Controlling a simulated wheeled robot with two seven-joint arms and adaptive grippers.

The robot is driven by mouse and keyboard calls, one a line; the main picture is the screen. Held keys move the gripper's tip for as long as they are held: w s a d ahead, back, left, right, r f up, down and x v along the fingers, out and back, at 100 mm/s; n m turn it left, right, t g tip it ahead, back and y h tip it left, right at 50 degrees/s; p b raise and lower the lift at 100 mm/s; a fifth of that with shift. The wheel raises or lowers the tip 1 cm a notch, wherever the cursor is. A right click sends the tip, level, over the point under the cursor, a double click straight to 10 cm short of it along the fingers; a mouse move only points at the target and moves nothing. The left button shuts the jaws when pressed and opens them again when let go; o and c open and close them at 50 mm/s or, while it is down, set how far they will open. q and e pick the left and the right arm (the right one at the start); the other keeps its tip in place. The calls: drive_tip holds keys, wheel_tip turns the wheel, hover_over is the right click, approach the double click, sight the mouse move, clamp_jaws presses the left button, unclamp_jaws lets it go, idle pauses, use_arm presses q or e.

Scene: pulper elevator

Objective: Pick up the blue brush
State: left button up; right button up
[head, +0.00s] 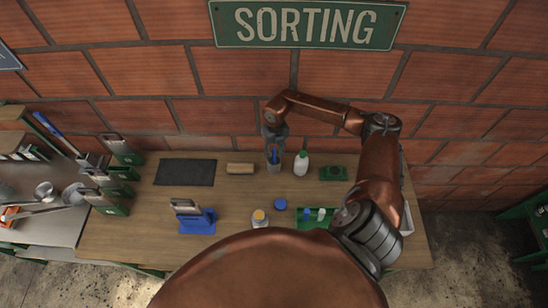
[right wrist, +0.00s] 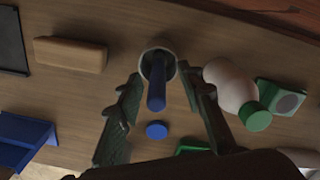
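The blue brush (right wrist: 156,98) stands in a grey cup (right wrist: 146,66) on the wooden table, its blue handle pointing up toward the right wrist camera. The cup (head: 273,165) also shows in the head view, near the back of the table. My right gripper (head: 274,142) is above the cup, pointing down. In the right wrist view its two fingers (right wrist: 160,76) are spread, one on each side of the handle, with gaps to it. The lower part of the brush is hidden in the cup. My left gripper is not in view.
A white bottle with a green cap (head: 301,164) stands close right of the cup. A tan block (head: 240,169) and a dark mat (head: 185,172) lie left. A blue lid (head: 280,204), a small jar (head: 260,218) and a green tray (head: 306,224) are in front.

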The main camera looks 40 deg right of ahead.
wheel_tip(320, 180, down, 2)
drive_tip(key=shift+w+f, duration=0.1)
drive_tip(key=shift+f, duration=0.05)
drive_tip(key=shift+a, duration=0.1)
drive_tip(key=c, duration=0.9)
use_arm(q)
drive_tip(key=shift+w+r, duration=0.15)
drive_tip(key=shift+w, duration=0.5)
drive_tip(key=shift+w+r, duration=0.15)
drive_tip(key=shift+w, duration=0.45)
use_arm(e)
clamp_jaws()
